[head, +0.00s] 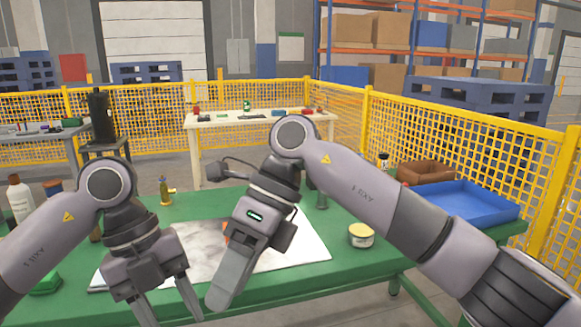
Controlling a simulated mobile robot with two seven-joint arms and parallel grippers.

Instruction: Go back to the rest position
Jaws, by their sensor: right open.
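My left gripper (170,308) hangs over the front left of the green table (365,277), its two fingers apart and nothing seen between them. My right gripper (220,298) points down over the pale grey sheet (306,246) near the table's middle. It is seen from the side, open, with no object visible in it. Both arms are bent, with the grippers close together in front of me.
A blue tray (465,202) and a brown bin (425,172) are at the right. A yellowish tin (361,235) stands beside the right forearm. A brass-coloured fitting (165,191) stands at the back; a white bottle (20,198) is at left. Yellow fencing (440,135) encloses the area.

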